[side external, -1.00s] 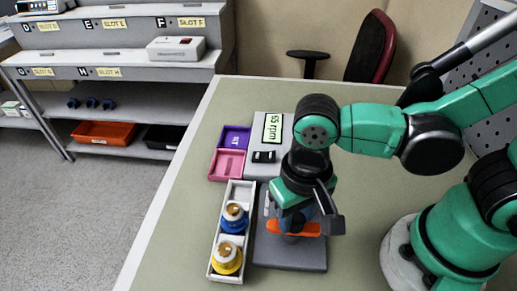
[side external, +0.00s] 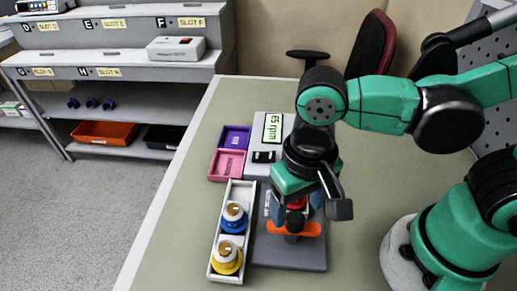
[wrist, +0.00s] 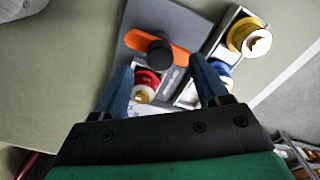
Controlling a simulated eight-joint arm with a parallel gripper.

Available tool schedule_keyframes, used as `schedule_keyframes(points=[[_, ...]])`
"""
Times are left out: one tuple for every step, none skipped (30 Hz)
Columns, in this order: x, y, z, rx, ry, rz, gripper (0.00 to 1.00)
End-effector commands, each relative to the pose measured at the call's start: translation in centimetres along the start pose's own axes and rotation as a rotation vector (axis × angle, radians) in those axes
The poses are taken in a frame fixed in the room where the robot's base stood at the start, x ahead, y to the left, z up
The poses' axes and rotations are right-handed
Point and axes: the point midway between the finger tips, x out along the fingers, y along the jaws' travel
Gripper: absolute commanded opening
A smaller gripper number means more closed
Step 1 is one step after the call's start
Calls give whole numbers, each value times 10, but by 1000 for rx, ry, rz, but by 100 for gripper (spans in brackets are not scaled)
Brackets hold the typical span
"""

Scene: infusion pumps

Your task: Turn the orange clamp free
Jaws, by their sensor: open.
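The orange clamp (side external: 307,229) is a flat bar with a dark round knob (wrist: 160,54) at its middle. It lies across the grey pump base (side external: 290,256), and in the wrist view the clamp (wrist: 180,54) sits beyond my fingertips. My gripper (side external: 302,205) is open just behind and above the clamp; its blue fingers show apart in the wrist view (wrist: 163,76). A red-topped part (wrist: 145,82) shows between the fingers, and a bit of this red part (side external: 298,204) shows in the side view. I cannot tell whether a finger touches anything.
A white tray (side external: 217,268) left of the base holds a blue-ringed piece (side external: 234,219) and a yellow-ringed piece (side external: 227,260). Purple (side external: 235,138) and pink (side external: 227,164) bins and a "65 rpm" display (side external: 272,128) stand behind. The table right of the base is clear.

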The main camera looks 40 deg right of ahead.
Motion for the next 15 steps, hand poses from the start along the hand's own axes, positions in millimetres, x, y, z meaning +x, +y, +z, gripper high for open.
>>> schedule_keyframes(points=[[-6, 0, 0, 0, 0, 0, 68], [-9, 0, 0, 0, 0, 0, 68], [-13, 0, 0, 0, 0, 0, 68], [-15, 0, 0, 0, 0, 0, 68], [-18, 0, 0, 0, 0, 0, 68], [-21, 0, 0, 0, 0, 0, 68], [-23, 0, 0, 0, 1, 0, 68], [-24, 0, 0, 0, 1, 0, 68], [-26, 0, 0, 0, 1, 0, 68], [-27, 0, 0, 0, 1, 0, 68], [-28, 0, 0, 0, 1, 0, 68], [-28, 0, 0, 0, 1, 0, 68], [-29, 0, 0, 0, 1, 0, 68], [-29, 0, 0, 0, 1, 0, 68], [-29, 0, 0, 0, 1, 0, 68]])
